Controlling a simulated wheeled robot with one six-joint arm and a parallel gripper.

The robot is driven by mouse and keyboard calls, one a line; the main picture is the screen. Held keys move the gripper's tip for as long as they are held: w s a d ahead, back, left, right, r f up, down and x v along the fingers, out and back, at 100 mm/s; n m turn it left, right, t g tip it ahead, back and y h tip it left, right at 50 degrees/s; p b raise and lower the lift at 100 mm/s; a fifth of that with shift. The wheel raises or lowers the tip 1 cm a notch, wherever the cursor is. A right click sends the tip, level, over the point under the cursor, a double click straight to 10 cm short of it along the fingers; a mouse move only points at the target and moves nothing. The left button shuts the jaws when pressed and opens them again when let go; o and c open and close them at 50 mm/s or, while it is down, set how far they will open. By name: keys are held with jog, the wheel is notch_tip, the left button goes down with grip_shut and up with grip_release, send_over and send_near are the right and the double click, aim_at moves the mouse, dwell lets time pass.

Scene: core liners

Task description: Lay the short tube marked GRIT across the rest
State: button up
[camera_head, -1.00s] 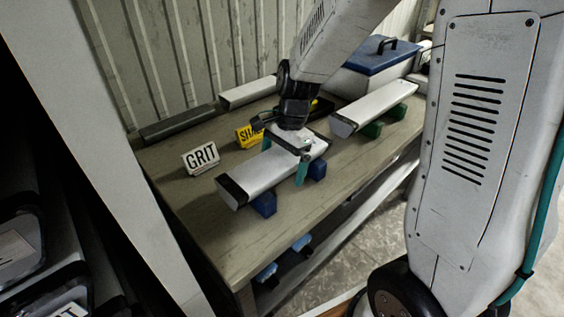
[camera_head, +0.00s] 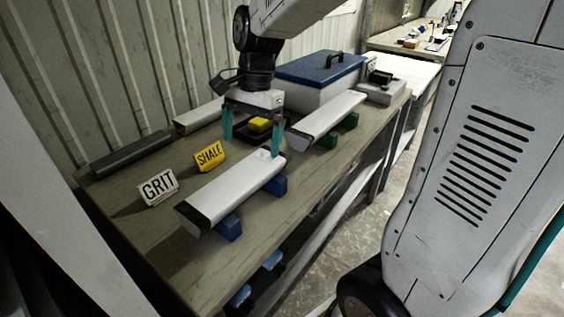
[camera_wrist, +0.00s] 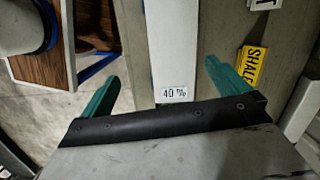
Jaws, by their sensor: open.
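A white tube with a black near end (camera_head: 235,189) lies across two blue blocks (camera_head: 229,229), (camera_head: 276,185) along the table's front. Its top carries a "40 %" label (camera_wrist: 175,94) in the wrist view; no other marking on it is readable. My gripper (camera_head: 252,148) is open, above and behind the tube's far end. In the wrist view my gripper (camera_wrist: 163,72) has the tube between its spread teal fingers, with gaps on both sides. A white GRIT sign (camera_head: 159,188) stands left of the tube.
A yellow SHALE sign (camera_head: 209,156) stands behind. Another white tube (camera_head: 328,119) lies on green blocks (camera_head: 328,141) to the right. A dark tube (camera_head: 130,153) and a white one (camera_head: 198,117) lie by the wall. A blue-lidded box (camera_head: 318,77) stands at the back.

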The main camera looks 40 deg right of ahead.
jog(key=s+r+n+t+h, duration=0.1)
jog(key=s+r+n+h, duration=0.1)
jog(key=s+n, duration=1)
jog(key=s, duration=0.8)
jog(key=shift+d+n+t, duration=0.3)
jog(key=shift+t, duration=0.1)
jog(key=shift+s, duration=0.1)
